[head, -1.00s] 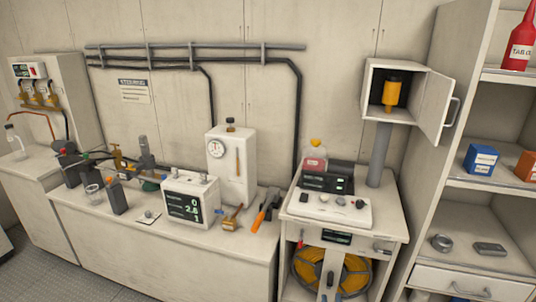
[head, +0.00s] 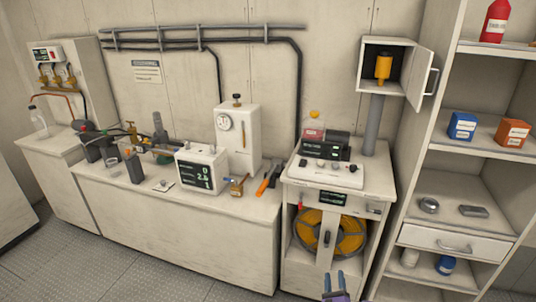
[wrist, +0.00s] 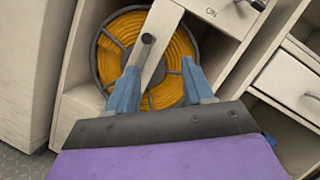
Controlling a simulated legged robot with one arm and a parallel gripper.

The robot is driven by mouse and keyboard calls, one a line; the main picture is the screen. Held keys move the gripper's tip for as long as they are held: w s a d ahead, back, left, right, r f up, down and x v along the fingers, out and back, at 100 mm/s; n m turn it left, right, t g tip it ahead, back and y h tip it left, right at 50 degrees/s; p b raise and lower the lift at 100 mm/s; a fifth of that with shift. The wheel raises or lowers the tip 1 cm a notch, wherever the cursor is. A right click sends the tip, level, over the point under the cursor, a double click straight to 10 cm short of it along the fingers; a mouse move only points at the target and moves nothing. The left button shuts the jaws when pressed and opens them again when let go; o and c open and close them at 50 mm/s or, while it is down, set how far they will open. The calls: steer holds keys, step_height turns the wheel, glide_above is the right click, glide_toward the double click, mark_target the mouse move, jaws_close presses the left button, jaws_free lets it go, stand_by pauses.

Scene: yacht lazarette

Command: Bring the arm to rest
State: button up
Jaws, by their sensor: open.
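My gripper (head: 335,284) shows at the bottom edge of the head view, low in front of the cabinet with the hose reel. Its two blue fingers are apart, with nothing between them. In the wrist view my gripper (wrist: 162,82) is open and empty, its fingers pointing toward the yellow hose reel (wrist: 178,85). The reel also shows in the head view (head: 350,238), inside the lower opening of the cabinet. The fingers overlap the reel in the picture; I cannot tell the gap.
A long bench (head: 190,240) with instruments stands left of the hose cabinet (head: 375,190). An open wall box (head: 400,72) with its door swung right holds an orange item. Shelves (head: 490,150) with bottles and boxes stand at the right. The grey floor (head: 110,275) in front is clear.

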steer(key=w+d+r+n+g+y, duration=0.1)
steer(key=w+d+r+n+g, duration=0.1)
steer(key=w+r+n+g, duration=0.65)
steer(key=s+a+r+n+g+h, duration=0.1)
steer(key=s+r+n+g, duration=0.1)
steer(key=s+r+n, duration=0.45)
steer(key=s+r+n+g, duration=0.15)
steer(key=s+r, duration=0.25)
steer(key=r, duration=0.5)
steer(key=s+a+r+n+g, duration=0.3)
steer(key=s+a+r+n, duration=0.1)
steer(key=s, duration=1.2)
steer(key=s+a+r+n+g+y, duration=0.1)
steer(key=s+a+r+n+g, duration=0.3)
steer(key=s, duration=1.2)
steer(key=s+a+r+n+g, duration=0.3)
steer(key=s+a+r+n, duration=0.2)
steer(key=s, duration=1.1)
step_height(320, 180, up, 3)
steer(key=shift+s+a+f+g+y, duration=0.1)
steer(key=shift+s+a+g+y, duration=0.1)
steer(key=shift+a+g+y, duration=0.3)
steer(key=shift+a, duration=0.15)
